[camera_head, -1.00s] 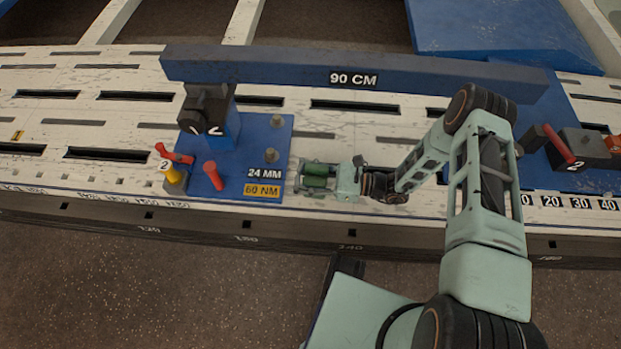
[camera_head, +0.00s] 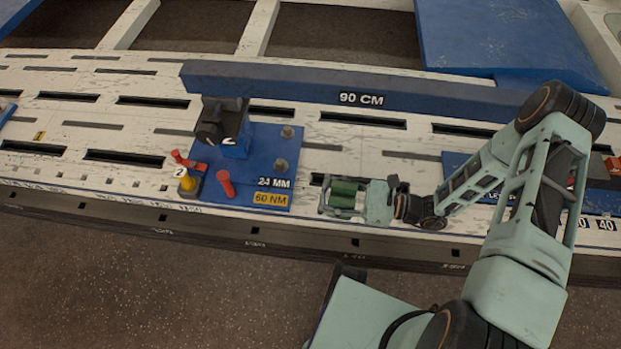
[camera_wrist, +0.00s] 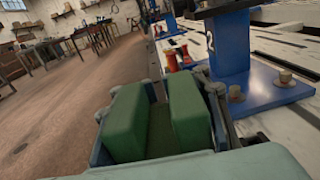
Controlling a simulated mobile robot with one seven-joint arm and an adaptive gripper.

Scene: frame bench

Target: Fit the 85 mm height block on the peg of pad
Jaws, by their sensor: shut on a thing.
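The pad carries two grey pegs, a rear one (camera_head: 288,131) and a front one (camera_head: 280,165), both bare on top. They also show in the wrist view (camera_wrist: 285,78). The pad is labelled 24 MM and 60 NM.
A blue block with a dark clamp (camera_head: 222,125) stands on the pad. A red handle (camera_head: 226,183) and a yellow piece (camera_head: 187,182) are at its front. A long 90 CM beam (camera_head: 400,97) runs behind. Slotted white bench (camera_head: 110,175) lies to the left.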

